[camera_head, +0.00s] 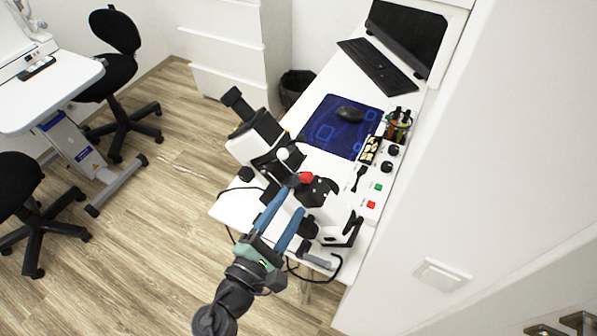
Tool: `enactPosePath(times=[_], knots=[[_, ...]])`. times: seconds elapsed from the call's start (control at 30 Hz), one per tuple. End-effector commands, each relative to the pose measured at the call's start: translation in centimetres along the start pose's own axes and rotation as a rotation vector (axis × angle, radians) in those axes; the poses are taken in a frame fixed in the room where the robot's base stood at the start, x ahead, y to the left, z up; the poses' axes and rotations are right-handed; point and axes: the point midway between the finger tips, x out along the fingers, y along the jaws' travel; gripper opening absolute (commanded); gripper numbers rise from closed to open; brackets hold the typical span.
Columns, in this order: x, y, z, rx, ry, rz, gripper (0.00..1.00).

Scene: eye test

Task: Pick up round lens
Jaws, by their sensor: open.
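My gripper (292,202) has two blue fingers, spread apart with a gap between them. It reaches up from the bottom of the head view, over the near end of the white desk. The fingertips are close in the picture to a white and black eye-test instrument (262,140), near its red part (306,178) and a black rounded part (320,191). I cannot tell whether they touch. I cannot make out the round lens with certainty. A small black paddle-shaped item (359,176) lies on the desk to the right of the instrument.
The white desk (330,85) holds a blue mat (325,125) with a black mouse (350,114), a keyboard (377,67), a monitor (406,38) and a cup of pens (398,125). A control strip (375,200) has green and red buttons. A wall closes off the right; open floor lies left.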

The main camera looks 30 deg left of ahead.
Motion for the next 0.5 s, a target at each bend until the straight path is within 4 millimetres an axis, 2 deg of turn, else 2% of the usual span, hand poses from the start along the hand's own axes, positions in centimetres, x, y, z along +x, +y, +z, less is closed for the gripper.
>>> enactPosePath(times=[0.17, 0.4, 0.5], knots=[[1.5, 0.2, 0.3, 0.002, -0.002, -0.001, 0.55], [4.9, 0.0, 0.5, 0.001, -0.001, 0.0, 0.55], [5.5, -0.1, 0.4, 0.002, 0.0, -0.001, 0.55]])
